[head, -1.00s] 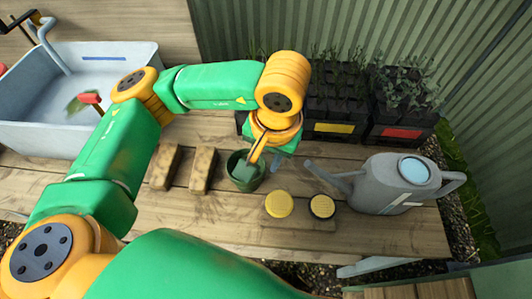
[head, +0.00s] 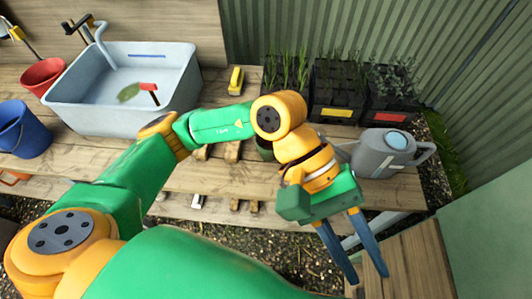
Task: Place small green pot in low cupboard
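The small green pot (head: 264,151) is on the wooden bench, mostly hidden behind the wrist of my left arm. Only a dark green sliver of it shows. My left gripper (head: 367,277) hangs in front of the bench edge at lower right, its two blue fingers apart and nothing between them. It is clear of the pot. A low wooden surface (head: 412,265) with a green panel (head: 490,230) beside it is at lower right; I cannot tell whether this is the low cupboard. My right gripper is not in view.
A grey watering can (head: 384,154) stands on the bench at right, close to my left wrist. Black plant crates (head: 335,95) line the back. A grey sink (head: 120,100), a red pot (head: 42,76) and a blue bucket (head: 22,130) are at left. Gravel (head: 285,250) lies in front.

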